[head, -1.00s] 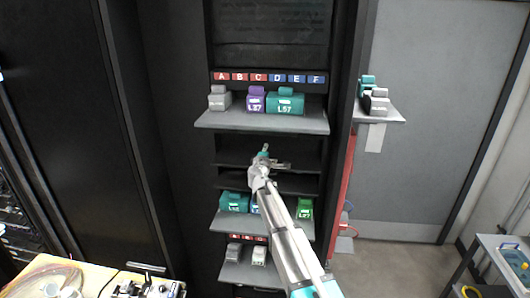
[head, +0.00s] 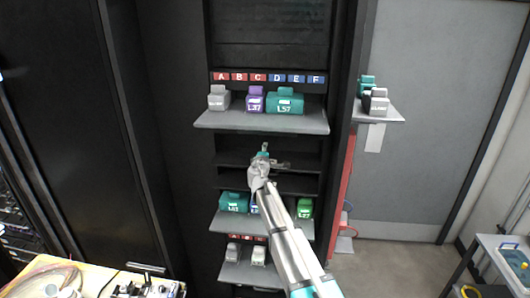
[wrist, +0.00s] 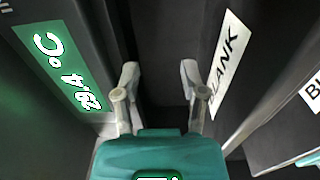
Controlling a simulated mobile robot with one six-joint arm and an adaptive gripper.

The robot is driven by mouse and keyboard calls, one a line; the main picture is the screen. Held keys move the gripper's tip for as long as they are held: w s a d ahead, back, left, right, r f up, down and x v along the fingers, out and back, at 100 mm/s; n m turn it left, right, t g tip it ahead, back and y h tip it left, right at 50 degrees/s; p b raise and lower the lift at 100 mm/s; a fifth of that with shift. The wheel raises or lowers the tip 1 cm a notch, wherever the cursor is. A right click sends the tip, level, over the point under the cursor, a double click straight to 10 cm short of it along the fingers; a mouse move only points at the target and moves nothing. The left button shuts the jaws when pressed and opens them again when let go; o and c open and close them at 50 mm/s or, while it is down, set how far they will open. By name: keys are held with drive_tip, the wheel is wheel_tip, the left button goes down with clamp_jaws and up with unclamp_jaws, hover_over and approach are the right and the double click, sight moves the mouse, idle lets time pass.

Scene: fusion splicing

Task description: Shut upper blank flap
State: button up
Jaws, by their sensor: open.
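My gripper (wrist: 162,90) is open, its two pale fingers apart with nothing visible between them. Its teal housing fills the bottom of the wrist view. A dark panel with a white BLANK label (wrist: 228,62) is right of the right finger, close to it. A second panel with a partly cut-off label (wrist: 312,92) is at the right edge. I cannot tell which is the upper flap, or whether the finger touches one. In the head view my gripper (head: 264,148) is in front of the dark middle bays (head: 235,158) of the rack, and my arm covers part of them.
A shelf (head: 315,122) above holds grey, purple and teal modules. A lower shelf (head: 232,224) holds teal and green modules (head: 305,208). A side shelf (head: 396,116) is at right. A green temperature display (wrist: 65,70) is left of my fingers.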

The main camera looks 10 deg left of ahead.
drive_tip(key=s, duration=1.2)
drive_tip(key=shift+a, duration=0.2)
drive_tip(key=c, duration=0.5)
drive_tip(key=shift+f+n, duration=0.3)
drive_tip(key=shift+n, duration=0.1)
clamp_jaws()
wheel_tip(320, 180, down, 9)
drive_tip(key=s+d+n+g+b, duration=0.1)
drive_tip(key=n+b, duration=0.5)
drive_tip(key=n, duration=1.1)
drive_tip(key=shift+f+g+b, duration=0.15)
drive_tip(key=shift+g+b, duration=0.25)
drive_tip(key=shift+g, duration=0.1)
